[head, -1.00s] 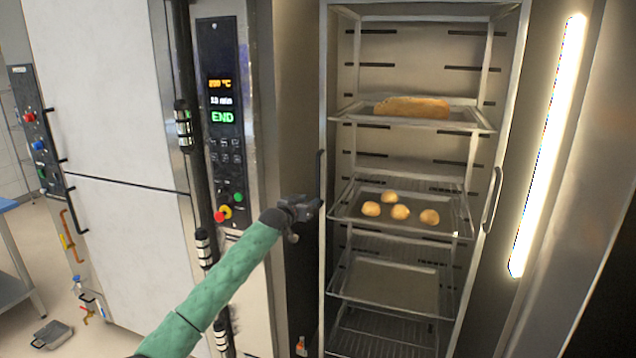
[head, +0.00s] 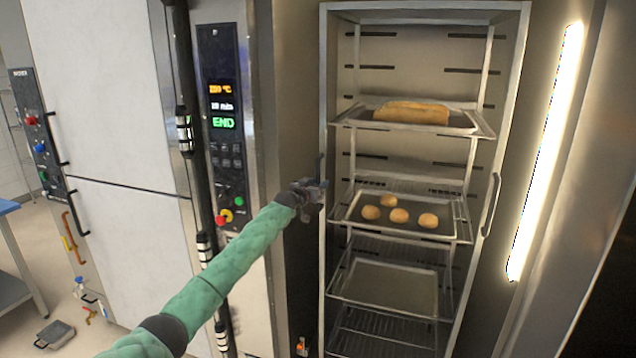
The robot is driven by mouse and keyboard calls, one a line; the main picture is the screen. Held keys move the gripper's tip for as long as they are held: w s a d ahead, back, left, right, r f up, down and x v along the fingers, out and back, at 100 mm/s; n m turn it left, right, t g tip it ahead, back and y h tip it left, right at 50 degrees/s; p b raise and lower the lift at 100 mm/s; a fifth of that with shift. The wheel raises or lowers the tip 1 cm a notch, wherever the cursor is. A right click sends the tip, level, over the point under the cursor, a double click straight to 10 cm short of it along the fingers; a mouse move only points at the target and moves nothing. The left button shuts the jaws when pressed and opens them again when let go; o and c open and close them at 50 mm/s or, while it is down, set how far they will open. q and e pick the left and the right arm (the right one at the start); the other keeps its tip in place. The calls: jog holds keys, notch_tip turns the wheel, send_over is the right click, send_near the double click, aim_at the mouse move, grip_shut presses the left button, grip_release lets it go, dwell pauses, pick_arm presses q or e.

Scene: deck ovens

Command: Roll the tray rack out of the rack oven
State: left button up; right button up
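The tray rack (head: 334,240) stands upright inside the open rack oven (head: 302,80). It carries a tray (head: 482,125) with a long loaf (head: 410,113), a tray (head: 362,223) with several round rolls (head: 399,215), and a lower tray (head: 390,288) that looks empty. A dark vertical handle (head: 491,205) is on its right upright. A matching handle on the left upright is mostly hidden by my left gripper (head: 318,190). That gripper is at this left handle; whether its fingers are around it, and open or shut, is too small to tell. My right gripper is not in view.
The oven's control panel (head: 222,110) reads END, left of the opening. A bright light strip (head: 545,150) runs down the right side. A white cabinet (head: 110,120) stands at the left, with a small grey pan (head: 54,334) on the floor beside it.

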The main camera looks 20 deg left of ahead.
pick_arm(q)
jog(key=shift+w, duration=0.15)
jog(key=shift+c, duration=0.3)
grip_shut()
